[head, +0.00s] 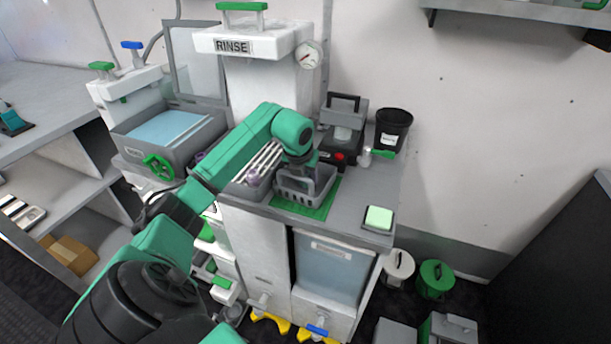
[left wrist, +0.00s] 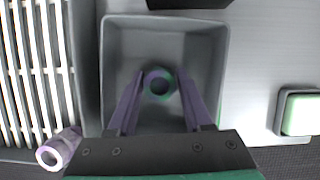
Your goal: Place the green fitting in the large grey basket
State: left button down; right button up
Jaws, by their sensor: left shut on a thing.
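The large grey basket (head: 288,194) stands on a green mat on the counter. In the left wrist view the grey basket (left wrist: 112,60) lies under my fingers, its walls framing them. My left gripper (left wrist: 160,90) points down within the basket's outline. It is shut on the green fitting (left wrist: 160,76), a small ring-like piece with a dark hole, tinted green and purple here. I cannot tell whether the fitting touches the basket floor. In the head view my left wrist is over the basket, and the fingertips and fitting are mostly hidden. My right gripper is not in view.
A white-slatted rack (left wrist: 35,60) and a pale purple fitting (left wrist: 60,148) lie left of the basket. A black device with a red button (head: 340,155) and a black bucket (head: 393,128) stand behind. A green-topped block (head: 378,218) sits at the counter's right front.

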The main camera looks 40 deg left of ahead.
pick_arm(q)
jog(key=shift+f, duration=0.1)
jog(key=shift+c, duration=1.6)
grip_release()
jog(key=shift+r, duration=0.3)
jog(key=v, duration=1.1)
jog(key=shift+s+r+b, duration=0.25)
jog(key=shift+r+b, duration=0.05)
jog(key=shift+b, duration=0.15)
jog(key=shift+d, duration=0.1)
